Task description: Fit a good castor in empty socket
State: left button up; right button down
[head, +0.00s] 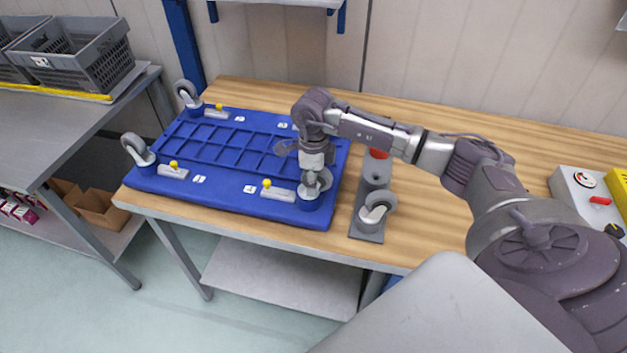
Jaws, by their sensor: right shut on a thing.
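A blue dolly frame (225,150) lies on the wooden bench, with corner sockets and number labels. Castors stand wheel-up at its back left corner (187,93) and front left corner (137,149). My right gripper (314,178) points down over the front right corner and is shut on a castor (322,184). This castor is at the front right socket (310,200); I cannot tell whether it is fully seated. My arm hides most of the back right corner. Another castor (377,208) sits in a grey holder (366,228) right of the dolly. My left gripper is not in view.
The holder also has a bare place and a red part (379,153) at its back. Yellow-knobbed latches (173,170) stand by the corners. A control box (590,195) is at the far right. Grey crates (75,55) stand on a side table. The bench behind my arm is clear.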

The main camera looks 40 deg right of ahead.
jog(key=c, duration=0.7)
grip_release()
jog(key=shift+o, duration=0.2)
notch_tip(320, 180, up, 12)
jog(key=shift+r, duration=0.1)
